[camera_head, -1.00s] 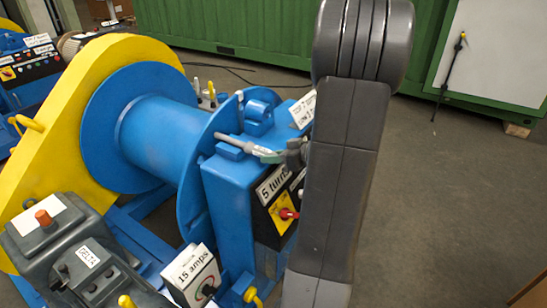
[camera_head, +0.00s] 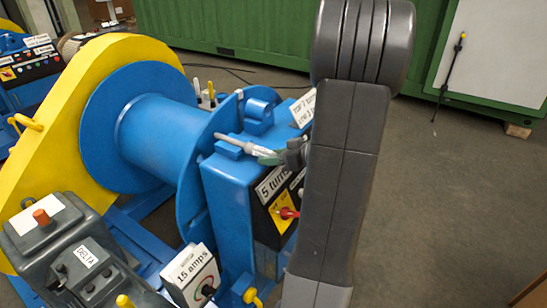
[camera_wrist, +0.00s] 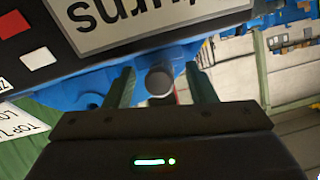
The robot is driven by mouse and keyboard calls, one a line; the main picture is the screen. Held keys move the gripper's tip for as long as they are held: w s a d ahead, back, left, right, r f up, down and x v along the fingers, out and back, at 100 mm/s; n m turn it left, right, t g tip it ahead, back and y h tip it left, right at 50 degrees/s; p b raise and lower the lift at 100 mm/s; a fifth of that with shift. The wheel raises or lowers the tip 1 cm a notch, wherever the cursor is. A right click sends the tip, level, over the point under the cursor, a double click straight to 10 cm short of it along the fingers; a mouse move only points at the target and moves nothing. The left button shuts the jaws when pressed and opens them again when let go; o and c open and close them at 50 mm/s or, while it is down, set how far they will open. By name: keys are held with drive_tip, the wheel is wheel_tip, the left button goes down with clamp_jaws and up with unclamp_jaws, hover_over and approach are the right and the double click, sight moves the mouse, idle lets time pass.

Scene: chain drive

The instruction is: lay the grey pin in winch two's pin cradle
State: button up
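The grey pin (camera_head: 235,141) lies nearly level over a small blue block (camera_head: 229,150) on top of the blue winch housing (camera_head: 226,190). The block looks like the pin cradle; I cannot see whether the pin is fully seated. My gripper (camera_head: 273,157) is at the pin's right end, partly hidden by my arm. In the wrist view my gripper (camera_wrist: 160,80) has its green fingers apart, with the pin's round dark end (camera_wrist: 159,80) between them and gaps on both sides. No winch number is readable.
A rounded blue lug (camera_head: 259,118) and a white sign (camera_head: 303,108) stand behind the pin. A "5 turns" panel (camera_head: 272,187) with a red switch (camera_head: 288,213) is on the housing's side. The blue drum (camera_head: 158,140) is to the left. Open floor lies right.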

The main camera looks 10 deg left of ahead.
drive_tip(key=v, duration=1.3)
drive_tip(key=shift+d+r, duration=0.15)
drive_tip(key=shift+d, duration=0.2)
drive_tip(key=shift+s, duration=0.1)
drive_tip(key=x, duration=1.4)
drive_tip(key=shift+d+r, duration=0.1)
drive_tip(key=shift+d, duration=0.15)
